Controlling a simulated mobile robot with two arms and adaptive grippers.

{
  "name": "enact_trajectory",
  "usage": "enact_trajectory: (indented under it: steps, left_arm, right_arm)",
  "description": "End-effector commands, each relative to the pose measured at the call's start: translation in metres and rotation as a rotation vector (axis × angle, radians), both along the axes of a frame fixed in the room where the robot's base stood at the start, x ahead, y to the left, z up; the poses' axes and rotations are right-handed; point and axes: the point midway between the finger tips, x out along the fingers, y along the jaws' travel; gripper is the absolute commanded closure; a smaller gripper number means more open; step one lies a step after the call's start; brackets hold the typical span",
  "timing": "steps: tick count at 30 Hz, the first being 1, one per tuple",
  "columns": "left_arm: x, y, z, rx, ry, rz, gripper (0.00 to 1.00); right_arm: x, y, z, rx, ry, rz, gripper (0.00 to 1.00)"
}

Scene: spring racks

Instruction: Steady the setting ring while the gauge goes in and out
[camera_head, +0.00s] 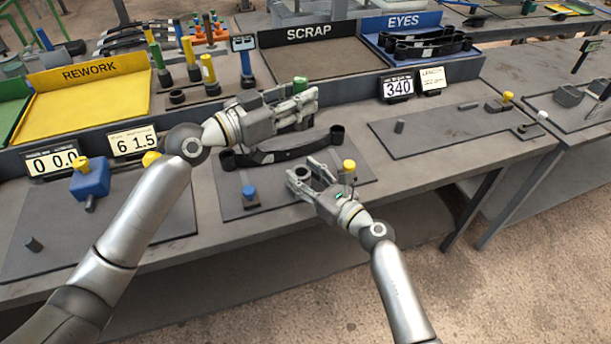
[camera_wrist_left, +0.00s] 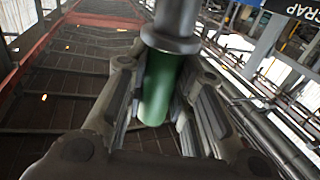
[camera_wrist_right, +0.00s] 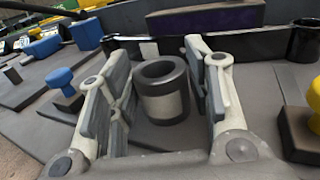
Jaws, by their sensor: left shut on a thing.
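The setting ring (camera_wrist_right: 166,105), a short grey hollow cylinder with a dark rim, stands upright on the grey plate in the right wrist view. My right gripper (camera_head: 308,168) is open, with a finger on either side of the ring; a gap shows on the left, and contact on the right cannot be told. My left gripper (camera_head: 303,103) is shut on the gauge's green handle (camera_wrist_left: 158,88), whose grey collar (camera_wrist_left: 172,30) shows in the left wrist view. The left gripper is above the bench, behind the ring. The gauge's lower end is hidden in the head view.
A black leaf spring (camera_head: 275,155) lies behind the ring. A blue knob (camera_head: 249,192) and a yellow knob (camera_head: 349,165) flank my right gripper. The plate at right (camera_head: 450,128) is mostly bare.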

Motion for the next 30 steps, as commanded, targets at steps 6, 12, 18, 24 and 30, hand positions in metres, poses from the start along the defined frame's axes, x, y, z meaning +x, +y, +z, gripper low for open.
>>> enact_trajectory:
  steps: [6, 12, 18, 24, 30]
  left_arm:
    - [0.000, 0.000, 0.001, -0.002, -0.003, 0.000, 1.00]
    - [0.000, 0.000, -0.003, -0.001, 0.000, 0.000, 1.00]
    - [0.001, 0.000, -0.041, -0.004, 0.009, -0.003, 1.00]
    - [0.000, 0.000, -0.069, -0.002, 0.003, 0.000, 1.00]
    - [0.000, 0.001, -0.083, 0.000, 0.002, 0.001, 1.00]
  right_arm:
    - [0.000, 0.000, 0.000, 0.000, 0.000, 0.000, 0.87]
    - [0.000, 0.000, 0.000, 0.000, 0.000, 0.000, 0.99]
    - [0.000, 0.000, 0.000, 0.000, 0.000, 0.000, 0.99]
    - [0.000, 0.000, 0.000, -0.001, 0.001, 0.000, 0.99]
    - [0.000, 0.000, 0.000, -0.001, 0.001, 0.000, 0.99]
